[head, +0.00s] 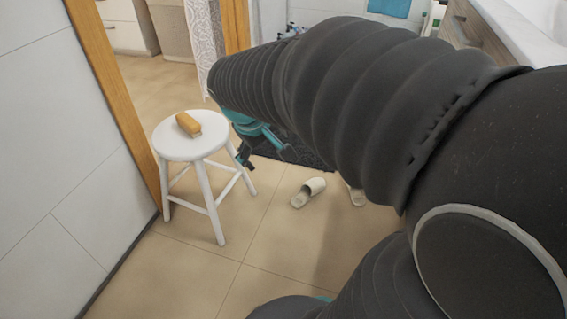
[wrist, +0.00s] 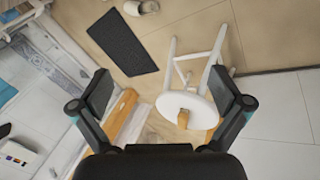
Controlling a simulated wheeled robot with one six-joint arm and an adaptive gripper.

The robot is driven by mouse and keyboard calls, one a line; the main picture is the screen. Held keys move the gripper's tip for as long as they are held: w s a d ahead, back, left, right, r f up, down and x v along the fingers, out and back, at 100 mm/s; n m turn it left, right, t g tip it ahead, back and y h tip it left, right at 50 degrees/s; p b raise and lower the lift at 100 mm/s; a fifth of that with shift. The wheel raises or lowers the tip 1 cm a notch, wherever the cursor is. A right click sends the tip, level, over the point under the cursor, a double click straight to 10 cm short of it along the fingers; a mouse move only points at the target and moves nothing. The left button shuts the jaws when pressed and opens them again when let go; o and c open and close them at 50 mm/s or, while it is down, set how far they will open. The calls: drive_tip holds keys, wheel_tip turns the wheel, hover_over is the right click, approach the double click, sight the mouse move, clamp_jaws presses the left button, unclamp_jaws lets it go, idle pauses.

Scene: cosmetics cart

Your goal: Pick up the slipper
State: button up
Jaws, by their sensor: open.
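Two pale slippers lie on the tiled floor. In the head view one slipper (head: 308,192) lies to the right of the stool, and the other slipper (head: 357,196) is partly hidden behind my arm. My gripper (head: 264,156) is at the right of the stool in the head view, up and left of the slippers. In the wrist view my gripper (wrist: 163,93) has its fingers wide apart with nothing between them. It is apart from the slippers.
A white stool (head: 182,150) stands at the left, with a wooden-backed brush (head: 187,124) on its seat. A dark mat (wrist: 121,43) lies on the floor near the slippers. A wooden post (head: 118,95) and wall bound the left side. The floor in front of the slippers is clear.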

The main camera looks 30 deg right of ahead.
drive_tip(key=w+d+f+n+g+h+b, duration=0.2)
drive_tip(key=w+d+f+n+h, duration=0.1)
drive_tip(key=w+d+f, duration=0.75)
drive_tip(key=n+t+h+b, duration=0.1)
drive_tip(key=n+h+b, duration=0.4)
drive_tip(key=n, duration=0.6)
hover_over(308, 192)
drive_tip(key=a, duration=0.5)
drive_tip(key=f, duration=4.7)
drive_tip(key=shift+s+d+f, duration=0.2)
drive_tip(key=shift+d+f, duration=0.05)
drive_tip(key=shift+f, duration=0.1)
drive_tip(key=x, duration=0.2)
drive_tip(key=b+x, duration=0.1)
drive_tip(key=x, duration=0.2)
drive_tip(key=shift+s+a+f, duration=0.1)
drive_tip(key=shift+a+f, duration=0.1)
drive_tip(key=shift+f, duration=0.15)
drive_tip(key=shift+d+f, duration=0.1)
drive_tip(key=shift+d, duration=0.25)
